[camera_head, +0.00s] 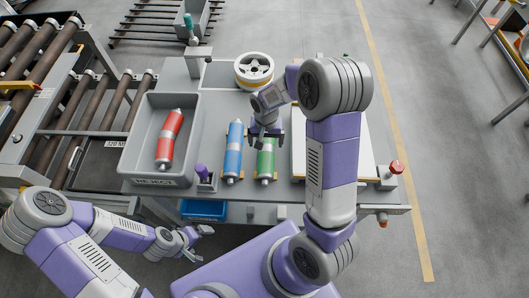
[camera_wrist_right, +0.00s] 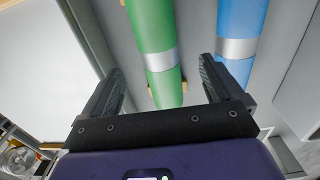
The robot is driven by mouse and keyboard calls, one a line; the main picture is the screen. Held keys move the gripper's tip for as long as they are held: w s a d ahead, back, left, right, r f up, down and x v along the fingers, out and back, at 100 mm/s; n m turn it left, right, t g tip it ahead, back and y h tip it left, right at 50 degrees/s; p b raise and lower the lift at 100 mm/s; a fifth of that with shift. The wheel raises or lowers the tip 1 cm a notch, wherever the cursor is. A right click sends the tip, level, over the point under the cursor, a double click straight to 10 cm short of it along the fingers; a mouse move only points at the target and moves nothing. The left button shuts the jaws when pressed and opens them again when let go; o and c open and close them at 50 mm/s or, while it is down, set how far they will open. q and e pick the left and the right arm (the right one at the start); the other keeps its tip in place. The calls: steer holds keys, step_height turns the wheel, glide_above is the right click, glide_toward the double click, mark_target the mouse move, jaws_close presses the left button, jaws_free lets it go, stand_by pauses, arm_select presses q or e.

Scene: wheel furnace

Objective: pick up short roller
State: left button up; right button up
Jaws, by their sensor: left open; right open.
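A green roller (camera_head: 265,165) lies on the grey table with its far end partly hidden by my right gripper. A longer-looking blue roller (camera_head: 234,150) lies beside it on the left. A red roller (camera_head: 170,138) lies tilted in the grey REJECT bin (camera_head: 150,182). My right gripper (camera_head: 266,138) is open over the far part of the green roller. In the right wrist view the green roller (camera_wrist_right: 153,45) runs between the open fingers (camera_wrist_right: 157,78), with the blue roller (camera_wrist_right: 238,40) to its right; contact is not visible. My left gripper (camera_head: 203,242) is open and empty, low in front of the table.
A white wheel (camera_head: 254,69) stands at the table's back. A white panel (camera_head: 340,150) lies right of the green roller, partly behind my right arm. A red button (camera_head: 397,167) is at the right edge. A roller conveyor (camera_head: 80,110) is at left.

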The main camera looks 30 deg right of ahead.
mark_target(266, 147)
steer(key=shift+f+b, duration=0.4)
steer(key=shift+f, duration=0.4)
steer(key=f, duration=0.4)
steer(key=f+b, duration=0.1)
steer(key=f, duration=0.2)
steer(key=shift+w+d, duration=0.35)
jaws_close()
